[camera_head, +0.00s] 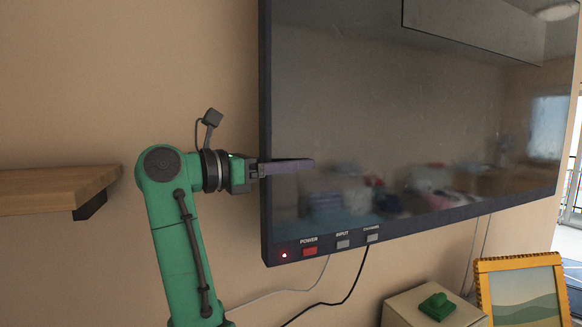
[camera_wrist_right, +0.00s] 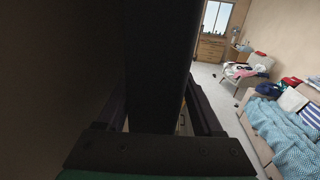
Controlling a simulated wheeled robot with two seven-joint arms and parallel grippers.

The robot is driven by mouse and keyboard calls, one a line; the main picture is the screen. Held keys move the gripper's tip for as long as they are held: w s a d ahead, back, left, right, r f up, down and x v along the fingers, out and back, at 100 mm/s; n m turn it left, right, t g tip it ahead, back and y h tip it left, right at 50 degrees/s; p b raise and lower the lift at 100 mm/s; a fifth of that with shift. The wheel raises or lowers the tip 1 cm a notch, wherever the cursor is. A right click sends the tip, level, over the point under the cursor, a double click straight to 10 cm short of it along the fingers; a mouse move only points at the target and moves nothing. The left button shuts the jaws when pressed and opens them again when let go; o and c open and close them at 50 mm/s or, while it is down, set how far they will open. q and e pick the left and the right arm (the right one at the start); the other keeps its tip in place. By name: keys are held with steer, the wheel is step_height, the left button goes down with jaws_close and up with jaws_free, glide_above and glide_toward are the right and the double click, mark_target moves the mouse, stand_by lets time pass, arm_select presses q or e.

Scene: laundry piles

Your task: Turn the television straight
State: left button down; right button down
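The television (camera_head: 420,130) is a large dark screen on the wall. Its left edge is upright in the head view, and its bottom edge rises to the right. My right gripper (camera_head: 285,167) comes from the left at the television's left edge, with one finger lying across the front of the screen. The other finger is hidden behind the set. My left gripper is in neither view.
A wooden shelf (camera_head: 60,190) is on the wall at left. Cables hang below the television. The wrist view shows a sofa (camera_wrist_right: 285,135) and a chair (camera_wrist_right: 247,68).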

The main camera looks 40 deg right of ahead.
steer(key=shift+w+f, duration=0.25)
steer(key=shift+f, duration=0.05)
steer(key=shift+c, duration=1.4)
jaws_free()
steer(key=shift+s+a+r, duration=0.15)
steer(key=shift+s+r, duration=0.05)
steer(key=shift+s, duration=0.45)
steer(key=shift+s+a+r, duration=0.1)
steer(key=shift+s+r, duration=0.05)
steer(key=shift+s, duration=0.45)
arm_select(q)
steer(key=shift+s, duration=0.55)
arm_select(e)
steer(key=shift+w+d+f, duration=0.1)
steer(key=shift+w+d, duration=0.05)
steer(key=shift+w, duration=0.2)
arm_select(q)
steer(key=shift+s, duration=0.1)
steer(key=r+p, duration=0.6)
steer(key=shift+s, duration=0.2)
arm_select(e)
step_height(320, 180, up, 20)
